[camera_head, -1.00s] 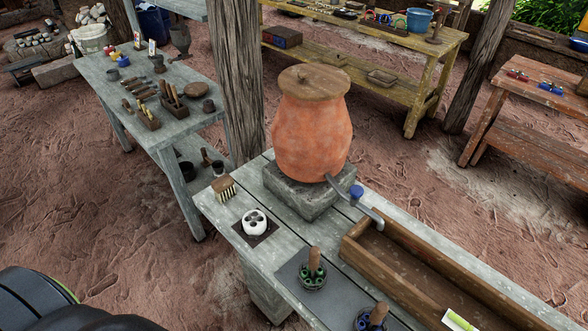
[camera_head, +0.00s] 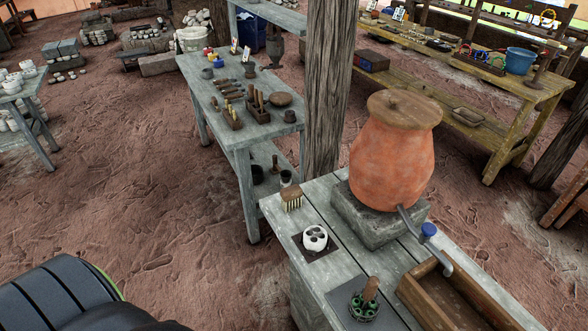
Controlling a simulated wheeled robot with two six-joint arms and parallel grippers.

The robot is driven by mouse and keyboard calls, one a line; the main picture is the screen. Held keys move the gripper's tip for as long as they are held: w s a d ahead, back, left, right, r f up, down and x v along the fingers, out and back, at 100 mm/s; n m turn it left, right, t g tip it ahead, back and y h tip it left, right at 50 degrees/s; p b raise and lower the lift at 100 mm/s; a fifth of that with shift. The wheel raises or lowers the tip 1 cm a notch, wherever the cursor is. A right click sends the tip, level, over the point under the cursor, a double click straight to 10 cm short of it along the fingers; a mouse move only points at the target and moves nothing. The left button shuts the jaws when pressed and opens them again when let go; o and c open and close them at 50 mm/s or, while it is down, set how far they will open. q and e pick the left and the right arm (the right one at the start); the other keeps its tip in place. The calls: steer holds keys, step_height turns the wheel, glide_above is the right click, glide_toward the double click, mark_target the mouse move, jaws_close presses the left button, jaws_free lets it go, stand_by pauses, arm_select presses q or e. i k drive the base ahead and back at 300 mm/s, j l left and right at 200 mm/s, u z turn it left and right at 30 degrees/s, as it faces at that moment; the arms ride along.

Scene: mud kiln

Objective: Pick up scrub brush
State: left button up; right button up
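The scrub brush (camera_head: 291,199) has a pale wooden block and bristles. Neither of my grippers shows in the head view. A dark rounded part of my own body fills the lower left corner.
A clay jar (camera_head: 394,150) with a wooden lid and tap stands on a stone block (camera_head: 380,217). A wooden post (camera_head: 327,90) rises behind.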

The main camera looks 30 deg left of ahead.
mark_target(292, 196)
steer(key=k+u, duration=0.1)
steer(key=u, duration=0.9)
